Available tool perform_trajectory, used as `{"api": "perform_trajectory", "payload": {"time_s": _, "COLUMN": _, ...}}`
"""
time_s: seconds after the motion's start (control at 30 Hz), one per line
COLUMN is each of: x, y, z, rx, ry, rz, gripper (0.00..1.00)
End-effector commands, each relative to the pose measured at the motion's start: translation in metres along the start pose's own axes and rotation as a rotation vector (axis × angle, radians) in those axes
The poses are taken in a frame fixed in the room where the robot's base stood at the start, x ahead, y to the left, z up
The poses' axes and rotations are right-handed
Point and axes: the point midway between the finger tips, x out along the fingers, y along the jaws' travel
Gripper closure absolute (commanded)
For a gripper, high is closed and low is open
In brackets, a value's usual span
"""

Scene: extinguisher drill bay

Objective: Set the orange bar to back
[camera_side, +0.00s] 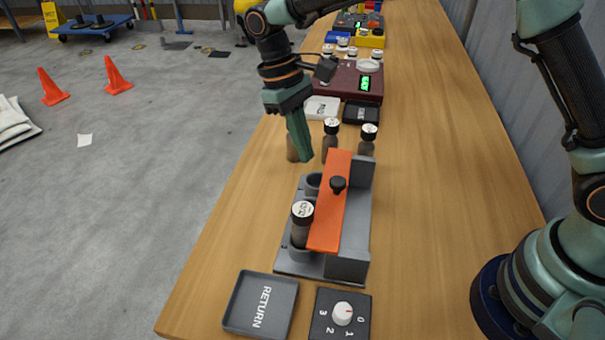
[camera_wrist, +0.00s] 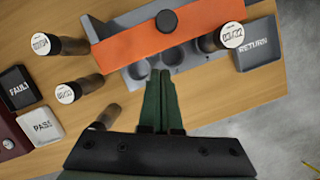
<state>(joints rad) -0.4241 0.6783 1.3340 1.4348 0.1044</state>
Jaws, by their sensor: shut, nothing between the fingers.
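The orange bar (camera_side: 326,227) lies along the top of the grey rack (camera_side: 347,267), with a black knob (camera_side: 338,186) standing on it. In the wrist view the orange bar (camera_wrist: 128,50) crosses the top, and the round sockets of the rack (camera_wrist: 137,71) on my gripper's side are uncovered. A white-capped vial (camera_side: 301,230) stands in the near socket; it also shows in the wrist view (camera_wrist: 230,37). My gripper (camera_side: 304,157) is shut and empty, pointing down near the rack's far end, apart from the bar. In the wrist view my gripper (camera_wrist: 160,76) is below the knob.
Capped vials (camera_side: 330,145) (camera_side: 367,143) and a brown vial (camera_side: 292,150) stand beyond the rack. The RETURN tray (camera_side: 240,308) and a numbered dial (camera_side: 343,313) are at the near edge.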

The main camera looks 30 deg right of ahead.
Motion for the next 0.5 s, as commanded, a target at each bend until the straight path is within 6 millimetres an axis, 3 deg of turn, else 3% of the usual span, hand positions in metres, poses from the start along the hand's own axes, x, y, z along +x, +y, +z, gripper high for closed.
{"api": "perform_trajectory", "payload": {"time_s": 0.03, "x": 0.009, "y": 0.000, "z": 0.002, "rx": 0.000, "ry": -0.003, "rz": 0.001, "gripper": 1.00}}
{"api": "perform_trajectory", "payload": {"time_s": 0.5, "x": 0.023, "y": -0.001, "z": 0.034, "rx": 0.000, "ry": 0.002, "rz": 0.003, "gripper": 1.00}}
